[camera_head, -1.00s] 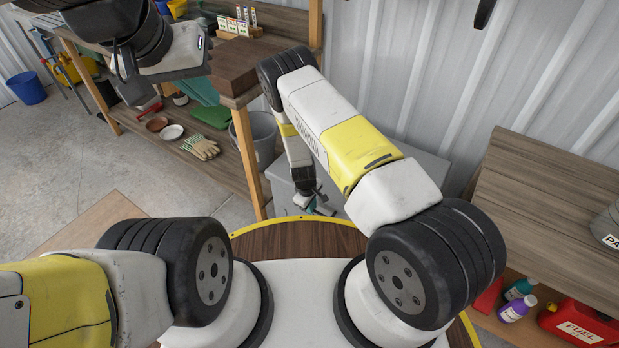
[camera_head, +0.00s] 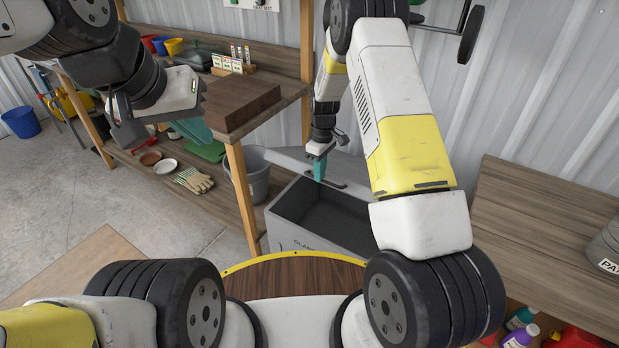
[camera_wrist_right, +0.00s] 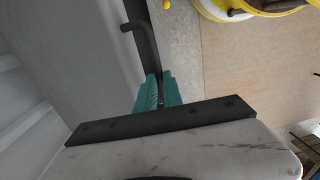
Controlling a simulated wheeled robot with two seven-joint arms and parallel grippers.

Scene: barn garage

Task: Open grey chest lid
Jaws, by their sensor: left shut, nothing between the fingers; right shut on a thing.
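The grey chest (camera_head: 283,240) stands beyond my round wooden-topped base, and its dark inside shows. Its grey lid (camera_head: 345,167) is raised and tilted at the back, partly hidden by my right arm. My right gripper (camera_head: 319,172) points down with teal fingers shut on the dark handle (camera_head: 335,184) at the lid's edge. In the right wrist view the teal fingers (camera_wrist_right: 158,92) meet at the dark strip along the grey panel. My left gripper (camera_head: 192,130) is shut and empty at the upper left, away from the chest.
A wooden workbench (camera_head: 268,73) with a dark wood block (camera_head: 240,102) stands left of the chest. A grey bucket (camera_head: 254,180) is between its leg and the chest. A wooden shelf (camera_head: 540,225) is at right. The corrugated wall is close behind.

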